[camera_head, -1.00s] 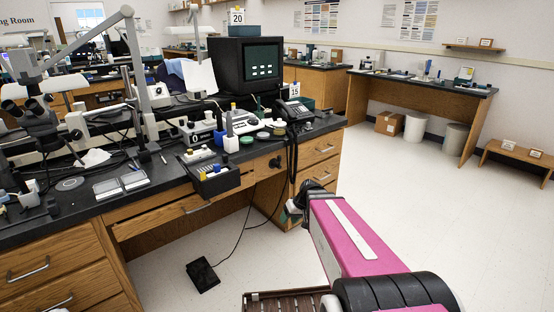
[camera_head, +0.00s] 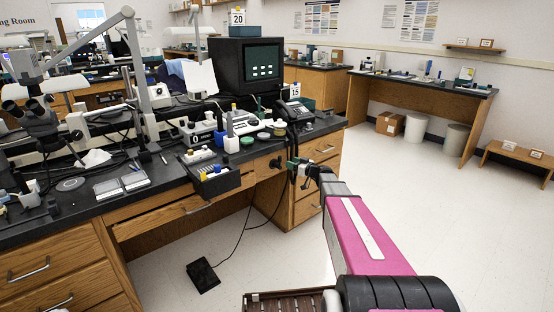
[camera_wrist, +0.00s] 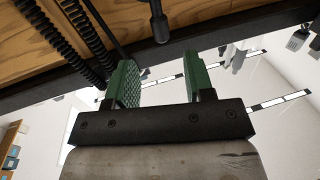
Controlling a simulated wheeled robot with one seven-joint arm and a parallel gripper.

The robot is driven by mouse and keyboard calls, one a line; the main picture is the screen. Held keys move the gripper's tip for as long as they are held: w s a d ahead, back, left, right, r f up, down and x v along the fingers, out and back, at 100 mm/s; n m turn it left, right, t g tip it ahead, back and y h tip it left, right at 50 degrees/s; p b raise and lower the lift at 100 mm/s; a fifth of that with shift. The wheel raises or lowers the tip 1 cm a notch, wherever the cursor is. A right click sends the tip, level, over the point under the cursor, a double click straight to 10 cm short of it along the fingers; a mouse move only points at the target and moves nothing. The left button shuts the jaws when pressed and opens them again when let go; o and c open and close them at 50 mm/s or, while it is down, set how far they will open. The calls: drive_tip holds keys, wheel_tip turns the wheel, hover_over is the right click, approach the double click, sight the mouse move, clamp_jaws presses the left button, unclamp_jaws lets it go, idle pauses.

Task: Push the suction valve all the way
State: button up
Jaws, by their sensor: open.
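The suction valve looks to be the small black knob (camera_head: 275,162) on the wooden front of the bench, just under the black countertop. In the wrist view a black rod with a rounded end (camera_wrist: 160,27), probably this valve, stands out from the wood beyond the fingertips, roughly between them. My gripper (camera_head: 293,172) is to the right of the knob at the bench front. Its green fingers (camera_wrist: 162,78) are apart with nothing between them. I cannot tell the exact gap to the valve; no contact shows.
Black coiled cables (camera_wrist: 80,40) hang beside the left finger in the wrist view. The dark countertop edge (camera_wrist: 215,40) runs close by.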

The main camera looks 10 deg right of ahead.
drive_tip(key=x, duration=1)
clamp_jaws()
